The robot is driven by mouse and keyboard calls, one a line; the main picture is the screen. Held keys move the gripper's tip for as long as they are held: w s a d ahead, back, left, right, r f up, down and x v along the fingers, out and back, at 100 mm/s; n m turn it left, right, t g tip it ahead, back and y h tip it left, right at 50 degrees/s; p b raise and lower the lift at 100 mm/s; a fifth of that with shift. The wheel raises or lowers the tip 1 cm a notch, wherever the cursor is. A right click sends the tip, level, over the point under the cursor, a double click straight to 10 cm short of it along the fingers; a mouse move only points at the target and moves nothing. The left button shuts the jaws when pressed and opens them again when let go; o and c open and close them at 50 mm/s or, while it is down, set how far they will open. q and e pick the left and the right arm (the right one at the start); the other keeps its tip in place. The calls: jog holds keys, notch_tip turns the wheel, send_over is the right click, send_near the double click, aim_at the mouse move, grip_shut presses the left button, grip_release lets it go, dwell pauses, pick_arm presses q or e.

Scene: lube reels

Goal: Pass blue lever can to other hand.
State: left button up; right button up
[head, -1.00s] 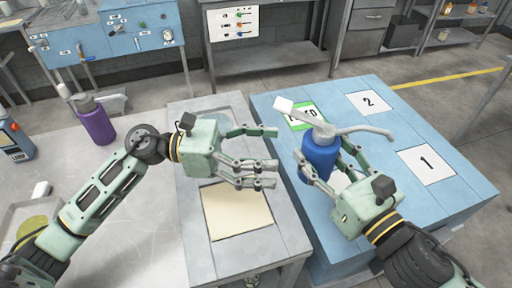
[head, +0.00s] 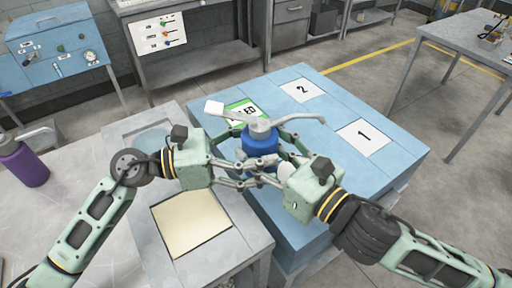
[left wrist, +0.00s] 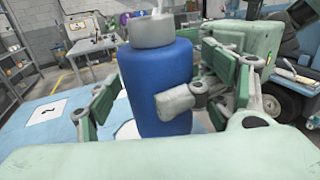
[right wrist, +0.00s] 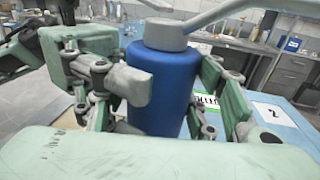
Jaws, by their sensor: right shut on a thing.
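The blue lever can (head: 260,143), with a grey cap and a long grey lever and spout, is upright between my two grippers. My right gripper (head: 268,157) is shut on its blue body from the right. My left gripper (head: 246,160) reaches in from the left, its fingers open on either side of the can. In the left wrist view, the can (left wrist: 156,82) stands between the left fingers, with a gap at the right one. In the right wrist view, the can (right wrist: 163,88) sits between the right fingers. Fingers of both grippers overlap and partly hide its lower body.
The blue table (head: 325,135) has white squares marked 1 and 2 and a green-edged label (head: 240,112). A grey table with a cream panel (head: 190,222) lies below my left gripper. A purple bottle (head: 22,163) stands at the far left.

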pick_arm(q)
jog(key=c, duration=1.5)
pick_arm(e)
jog(key=o, duration=1.6)
